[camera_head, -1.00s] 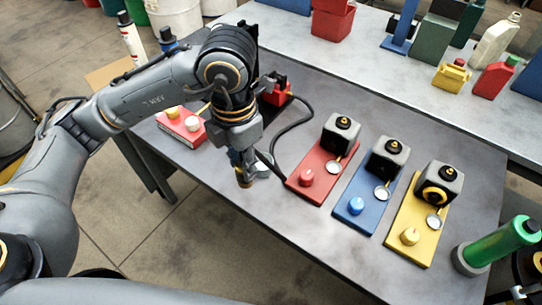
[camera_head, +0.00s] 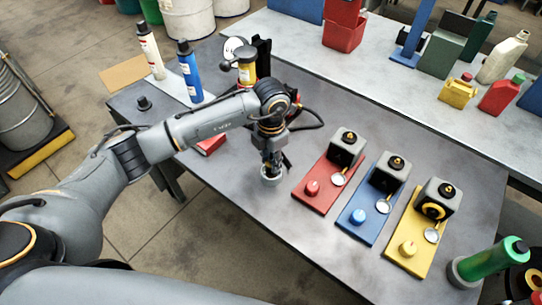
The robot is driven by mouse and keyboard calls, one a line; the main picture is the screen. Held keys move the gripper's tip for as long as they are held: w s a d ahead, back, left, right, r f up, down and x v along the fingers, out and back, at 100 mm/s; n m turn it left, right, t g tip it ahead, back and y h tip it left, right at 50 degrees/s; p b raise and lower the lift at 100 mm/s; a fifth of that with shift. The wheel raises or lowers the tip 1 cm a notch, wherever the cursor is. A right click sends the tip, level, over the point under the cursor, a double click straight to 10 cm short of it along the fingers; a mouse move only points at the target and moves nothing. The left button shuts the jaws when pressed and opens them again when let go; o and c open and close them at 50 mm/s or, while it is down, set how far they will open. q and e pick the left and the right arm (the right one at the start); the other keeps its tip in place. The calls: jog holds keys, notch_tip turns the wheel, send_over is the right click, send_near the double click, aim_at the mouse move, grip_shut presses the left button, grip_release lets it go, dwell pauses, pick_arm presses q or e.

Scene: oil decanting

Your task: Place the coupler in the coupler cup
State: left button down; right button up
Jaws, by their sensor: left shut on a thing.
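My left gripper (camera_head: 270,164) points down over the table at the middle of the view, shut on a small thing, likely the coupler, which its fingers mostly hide. A short grey round cup (camera_head: 271,181), likely the coupler cup, stands on the table right below the fingertips. The fingertips reach its rim; I cannot tell how deep the held thing is inside. My right gripper does not show.
Red (camera_head: 314,198), blue (camera_head: 357,224) and yellow (camera_head: 406,258) boards with grey blocks and knobs stand to the right. A green bottle (camera_head: 491,260) leans at lower right. Blue (camera_head: 189,72) and white (camera_head: 149,50) bottles stand at back left. Bare table lies in front of the boards.

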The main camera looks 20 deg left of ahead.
pick_arm(q)
jog(key=shift+f, duration=0.3)
jog(key=shift+f, duration=0.15)
jog(key=c, duration=1)
grip_release()
notch_tip(320, 180, up, 11)
jog(key=b, duration=0.4)
jog(key=shift+r, duration=0.7)
